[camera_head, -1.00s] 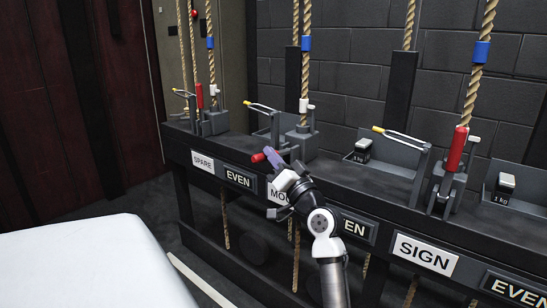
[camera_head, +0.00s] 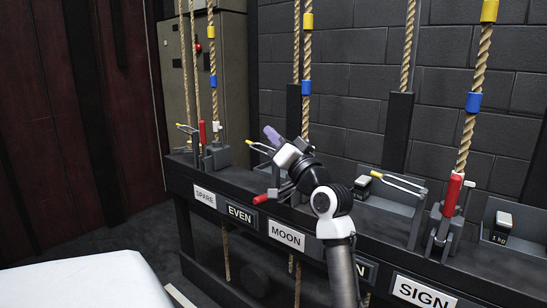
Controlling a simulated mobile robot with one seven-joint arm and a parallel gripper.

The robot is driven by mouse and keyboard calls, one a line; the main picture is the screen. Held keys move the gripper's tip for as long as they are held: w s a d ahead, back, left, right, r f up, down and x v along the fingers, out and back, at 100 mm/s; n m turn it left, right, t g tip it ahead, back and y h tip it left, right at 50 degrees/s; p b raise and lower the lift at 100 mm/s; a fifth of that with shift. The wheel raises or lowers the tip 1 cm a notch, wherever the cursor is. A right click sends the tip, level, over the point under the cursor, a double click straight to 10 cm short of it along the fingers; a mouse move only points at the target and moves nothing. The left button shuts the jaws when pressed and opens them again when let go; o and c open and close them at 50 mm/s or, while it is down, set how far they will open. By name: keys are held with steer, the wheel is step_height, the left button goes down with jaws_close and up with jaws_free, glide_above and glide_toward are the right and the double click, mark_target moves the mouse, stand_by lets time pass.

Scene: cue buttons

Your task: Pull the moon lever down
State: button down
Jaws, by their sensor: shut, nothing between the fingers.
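The moon lever's red handle (camera_head: 262,198) sticks out low toward the front of the rail, tilted down, above the MOON sign (camera_head: 287,235). The other red levers stand upright. My gripper (camera_head: 272,134), with purple fingertips, is shut and empty.
The SPARE lever (camera_head: 202,132) stands at the left and the SIGN lever (camera_head: 452,195) at the right. Ropes with coloured bands hang behind the black rail (camera_head: 230,187). Small weights (camera_head: 502,226) sit in trays. A white surface (camera_head: 85,280) fills the lower left.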

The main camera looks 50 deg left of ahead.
steer(key=shift+r+p, duration=0.3)
steer(key=shift+r, duration=1.7)
